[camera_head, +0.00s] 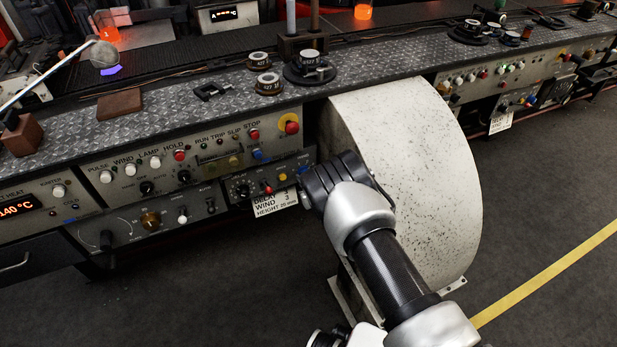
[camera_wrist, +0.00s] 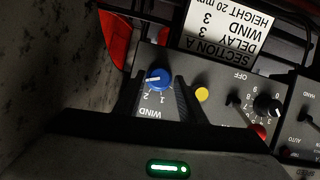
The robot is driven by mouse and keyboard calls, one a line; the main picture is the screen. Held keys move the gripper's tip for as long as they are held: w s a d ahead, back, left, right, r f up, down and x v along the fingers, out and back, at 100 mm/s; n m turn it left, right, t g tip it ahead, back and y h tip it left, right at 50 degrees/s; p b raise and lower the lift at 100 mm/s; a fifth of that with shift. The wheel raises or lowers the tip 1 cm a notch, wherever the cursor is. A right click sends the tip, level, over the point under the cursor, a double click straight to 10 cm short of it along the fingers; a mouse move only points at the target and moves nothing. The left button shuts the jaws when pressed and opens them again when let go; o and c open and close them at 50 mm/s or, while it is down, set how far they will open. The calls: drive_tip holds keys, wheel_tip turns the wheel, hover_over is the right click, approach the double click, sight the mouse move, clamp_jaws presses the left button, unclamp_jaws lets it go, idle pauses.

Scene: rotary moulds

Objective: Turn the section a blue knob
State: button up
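In the wrist view, which shows the panel upside down, the blue knob (camera_wrist: 159,81) sits on a grey panel beside the word WIND and the numbers 1 and 2. Its white pointer mark points to the left of the picture. My gripper (camera_wrist: 160,88) has one dark finger on each side of the knob, with the knob between the tips. The fingers look apart from it, but contact is hard to judge. In the head view my gripper (camera_head: 308,188) is at the right end of the lower panel and seems to hide this knob. A card (camera_wrist: 235,28) reads SECTION A, DELAY 3, WIND 3.
A yellow button (camera_wrist: 201,94), a black dial (camera_wrist: 268,105) and a red button (camera_wrist: 258,130) are close to the knob. A large pale drum housing (camera_head: 420,170) stands right beside my gripper. The upper panel (camera_head: 160,160) holds several buttons. The floor in front is clear.

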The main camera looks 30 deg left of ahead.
drive_tip(key=shift+o, duration=0.4)
drive_tip(key=p+v, duration=0.4)
drive_tip(key=v, duration=1.3)
drive_tip(key=shift+s+d, duration=0.15)
drive_tip(key=shift+s, duration=0.05)
